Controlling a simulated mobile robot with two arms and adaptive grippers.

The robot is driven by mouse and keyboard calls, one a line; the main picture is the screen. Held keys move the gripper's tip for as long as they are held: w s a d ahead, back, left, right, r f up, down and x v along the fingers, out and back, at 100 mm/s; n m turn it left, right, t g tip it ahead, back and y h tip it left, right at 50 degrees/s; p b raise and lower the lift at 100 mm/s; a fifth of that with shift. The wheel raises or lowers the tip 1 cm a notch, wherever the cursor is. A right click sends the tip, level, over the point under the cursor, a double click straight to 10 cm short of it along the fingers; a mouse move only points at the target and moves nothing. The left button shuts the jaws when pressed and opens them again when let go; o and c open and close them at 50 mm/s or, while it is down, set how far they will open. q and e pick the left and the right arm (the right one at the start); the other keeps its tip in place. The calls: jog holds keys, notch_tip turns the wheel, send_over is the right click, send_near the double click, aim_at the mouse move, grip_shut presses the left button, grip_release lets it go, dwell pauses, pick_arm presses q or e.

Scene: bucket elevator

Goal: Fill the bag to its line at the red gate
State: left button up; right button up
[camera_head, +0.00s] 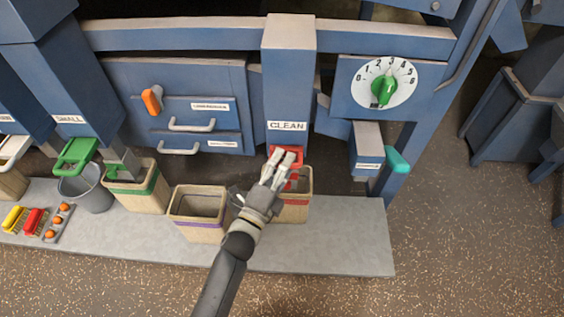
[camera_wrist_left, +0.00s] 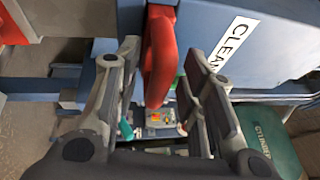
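The red gate (camera_head: 284,152) sits at the bottom of the chute marked CLEAN (camera_head: 288,80). Its red handle shows in the left wrist view (camera_wrist_left: 159,55). A tan bag (camera_head: 297,209) stands below this chute, partly hidden behind my gripper and arm; its fill level and line cannot be made out. My left gripper (camera_head: 287,156) is at the red gate. In the left wrist view its two fingers (camera_wrist_left: 162,62) stand apart on either side of the red handle, with gaps showing. My right gripper is not in view.
A purple-banded open bag (camera_head: 198,208), a green-banded bag (camera_head: 143,188) and a grey bucket (camera_head: 88,190) stand left on the grey ledge (camera_head: 345,240). A green dial knob (camera_head: 384,88) is at right. Brushes (camera_head: 36,220) lie far left. The ledge's right end is clear.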

pick_arm(q)
grip_shut()
dwell(0.3)
